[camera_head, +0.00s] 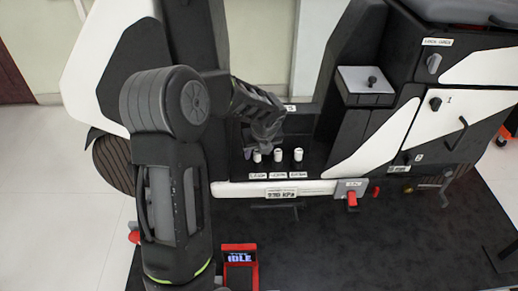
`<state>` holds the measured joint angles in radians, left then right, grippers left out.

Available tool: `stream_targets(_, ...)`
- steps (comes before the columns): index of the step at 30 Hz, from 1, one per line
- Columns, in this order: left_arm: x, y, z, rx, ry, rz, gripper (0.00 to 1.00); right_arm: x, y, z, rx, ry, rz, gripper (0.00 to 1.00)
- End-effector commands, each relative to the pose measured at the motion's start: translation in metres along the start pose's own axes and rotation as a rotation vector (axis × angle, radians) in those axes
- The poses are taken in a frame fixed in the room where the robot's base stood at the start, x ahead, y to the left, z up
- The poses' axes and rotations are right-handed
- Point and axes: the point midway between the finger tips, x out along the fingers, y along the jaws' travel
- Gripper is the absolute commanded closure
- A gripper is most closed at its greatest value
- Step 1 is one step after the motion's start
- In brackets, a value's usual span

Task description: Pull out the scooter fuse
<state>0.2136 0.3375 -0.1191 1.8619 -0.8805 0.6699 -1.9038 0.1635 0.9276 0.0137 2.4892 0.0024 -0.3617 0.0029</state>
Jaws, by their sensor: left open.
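The black and white scooter (350,130) stands across the view. Three small white pegs (277,156) stand in a row in its dark footwell, each above a white label too small to read. I cannot tell which of them, if any, is the fuse. My left gripper (262,140) is open just above and behind the left and middle pegs, pointing down. Its fingers are dark against the dark panel, so I cannot tell whether they touch a peg. My forearm hides part of the scooter's left side. My right gripper is not in view.
A red device with a screen reading IDLE (240,257) stands at the bottom. A red switch (352,199) sits on the scooter's lower edge. The dark mat (390,250) is mostly clear in front.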

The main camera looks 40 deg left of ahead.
Motion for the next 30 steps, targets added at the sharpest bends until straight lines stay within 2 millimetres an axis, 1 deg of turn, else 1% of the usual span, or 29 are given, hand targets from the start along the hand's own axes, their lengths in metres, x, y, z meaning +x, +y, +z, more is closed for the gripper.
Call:
stream_targets(1,0.0061,0.0001,-0.0007,0.000,0.000,0.000,0.53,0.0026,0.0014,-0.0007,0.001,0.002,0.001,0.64)
stream_targets(3,0.0093,0.0000,-0.0005,0.000,0.000,0.000,0.53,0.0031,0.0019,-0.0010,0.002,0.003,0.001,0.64)
stream_targets(12,0.0100,0.0001,0.0000,0.000,0.000,-0.001,0.53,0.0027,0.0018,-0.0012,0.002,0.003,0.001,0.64)
stream_targets(27,0.0099,0.0000,0.0000,0.000,0.000,0.000,0.93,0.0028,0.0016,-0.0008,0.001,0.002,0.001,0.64)
stream_targets(30,0.0099,0.0000,0.0000,0.000,0.000,0.000,1.00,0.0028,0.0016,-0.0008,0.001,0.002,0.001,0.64)
